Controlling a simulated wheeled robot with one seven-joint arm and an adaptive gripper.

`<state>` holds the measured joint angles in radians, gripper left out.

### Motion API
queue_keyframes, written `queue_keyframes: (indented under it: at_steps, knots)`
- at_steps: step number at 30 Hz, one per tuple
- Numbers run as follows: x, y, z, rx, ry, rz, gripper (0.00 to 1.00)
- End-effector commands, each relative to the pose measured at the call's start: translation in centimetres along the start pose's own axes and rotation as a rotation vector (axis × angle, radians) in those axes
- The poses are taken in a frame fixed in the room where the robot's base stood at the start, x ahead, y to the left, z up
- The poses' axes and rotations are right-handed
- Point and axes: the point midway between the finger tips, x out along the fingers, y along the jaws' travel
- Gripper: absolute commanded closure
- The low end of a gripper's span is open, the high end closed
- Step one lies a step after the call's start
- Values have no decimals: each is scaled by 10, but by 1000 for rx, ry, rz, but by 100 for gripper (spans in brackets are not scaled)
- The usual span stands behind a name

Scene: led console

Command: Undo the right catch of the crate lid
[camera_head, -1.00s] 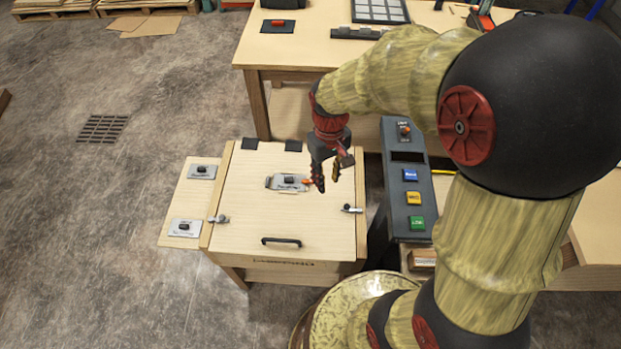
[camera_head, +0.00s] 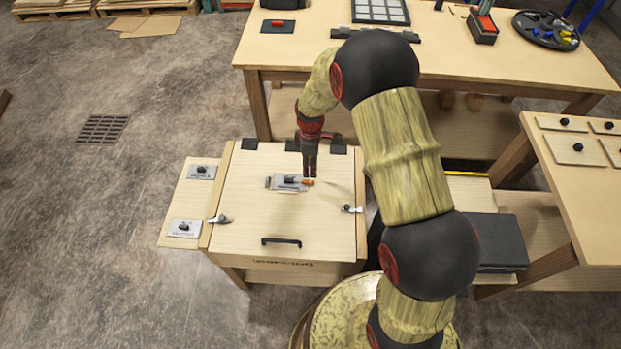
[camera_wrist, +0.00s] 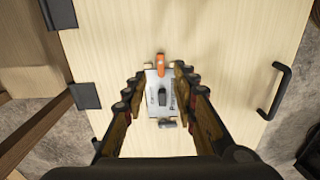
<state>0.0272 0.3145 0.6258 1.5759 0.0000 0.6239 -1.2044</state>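The pale wooden crate lid (camera_head: 245,215) is shut, with a dark handle (camera_head: 281,241) near its front edge; the handle also shows in the wrist view (camera_wrist: 275,92). The right catch (camera_head: 351,209), a small metal piece with a dark knob, sits at the lid's right edge. The left catch (camera_head: 219,219) sits at the left edge. My gripper (camera_head: 309,175) is over the lid's middle, behind and left of the right catch. In the wrist view its fingers (camera_wrist: 158,80) are apart, on either side of a metal plate with an orange tab (camera_wrist: 161,64). The right catch is outside that view.
A side shelf left of the crate carries two metal plates (camera_head: 184,228). A workbench (camera_head: 300,50) stands behind. A side table with knobbed panels (camera_head: 575,147) is at the right. My arm covers much of the space right of the crate. Floor at left is open.

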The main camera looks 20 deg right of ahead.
Motion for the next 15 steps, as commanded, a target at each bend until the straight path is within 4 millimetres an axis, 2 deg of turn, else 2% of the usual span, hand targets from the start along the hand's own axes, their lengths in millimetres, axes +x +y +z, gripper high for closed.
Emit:
queue_keyframes:
  at_steps: [8, 15]
  knots:
    - [22, -1, 0, -7, -1, -3, 72]
    - [60, -2, 0, -5, -1, -4, 72]
